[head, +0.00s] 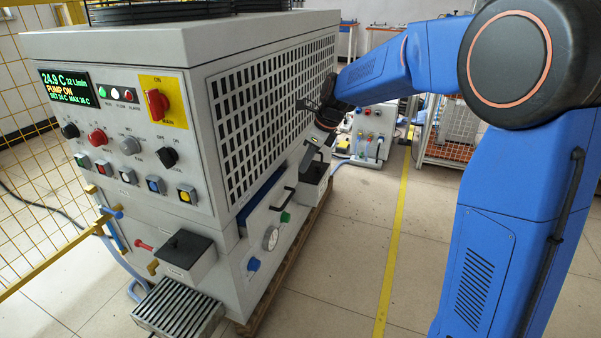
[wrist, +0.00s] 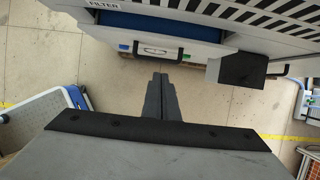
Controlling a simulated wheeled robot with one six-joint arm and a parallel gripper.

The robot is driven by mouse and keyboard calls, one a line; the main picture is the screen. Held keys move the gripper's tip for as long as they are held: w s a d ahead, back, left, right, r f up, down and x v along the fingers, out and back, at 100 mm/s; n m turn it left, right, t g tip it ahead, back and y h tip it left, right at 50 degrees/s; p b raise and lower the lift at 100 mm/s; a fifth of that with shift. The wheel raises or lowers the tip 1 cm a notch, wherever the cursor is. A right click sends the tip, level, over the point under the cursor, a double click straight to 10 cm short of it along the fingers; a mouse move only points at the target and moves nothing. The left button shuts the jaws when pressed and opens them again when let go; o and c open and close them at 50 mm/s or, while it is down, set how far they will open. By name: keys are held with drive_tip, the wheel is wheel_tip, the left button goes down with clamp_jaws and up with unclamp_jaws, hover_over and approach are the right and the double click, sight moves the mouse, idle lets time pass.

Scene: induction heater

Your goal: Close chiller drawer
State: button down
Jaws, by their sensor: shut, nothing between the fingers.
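The chiller drawer (wrist: 200,49) stands out from the side of the grey chiller (head: 115,47), below the grille. A blue strip (wrist: 165,32) shows in the gap between its front panel and the cabinet, under a FILTER label. A black handle (wrist: 158,52) sits on the panel; the drawer's handle also shows in the head view (head: 283,198). My gripper (wrist: 160,76) is shut and empty. In the wrist view its fingertips point toward the handle and lie just below it in the picture, apart from it as far as I can tell.
A dark box (wrist: 240,68) juts from the chiller to the right of the drawer. A gauge (head: 271,238) and knobs sit below the drawer. A blue-edged cart (wrist: 45,115) stands at left in the wrist view. Tiled floor (head: 345,240) beside the chiller is clear.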

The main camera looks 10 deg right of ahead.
drive_tip(key=s+d+f+t+y, duration=0.2)
drive_tip(key=s+y, duration=0.2)
drive_tip(key=s, duration=0.2)
drive_tip(key=shift+w+a+f, duration=0.9)
drive_tip(key=shift+a+f, duration=0.2)
drive_tip(key=shift+a, duration=0.6)
drive_tip(key=shift+w+a+f, duration=0.95)
drive_tip(key=shift+a+f, duration=0.15)
drive_tip(key=shift+a, duration=0.55)
drive_tip(key=shift+w+a+f, duration=0.9)
drive_tip(key=shift+a+f, duration=0.2)
drive_tip(key=shift+a, duration=0.6)
drive_tip(key=w+a, duration=0.1)
drive_tip(key=a, duration=0.1)
drive_tip(key=w+a, duration=0.1)
drive_tip(key=shift+w+a, duration=0.1)
drive_tip(key=shift+a, duration=0.25)
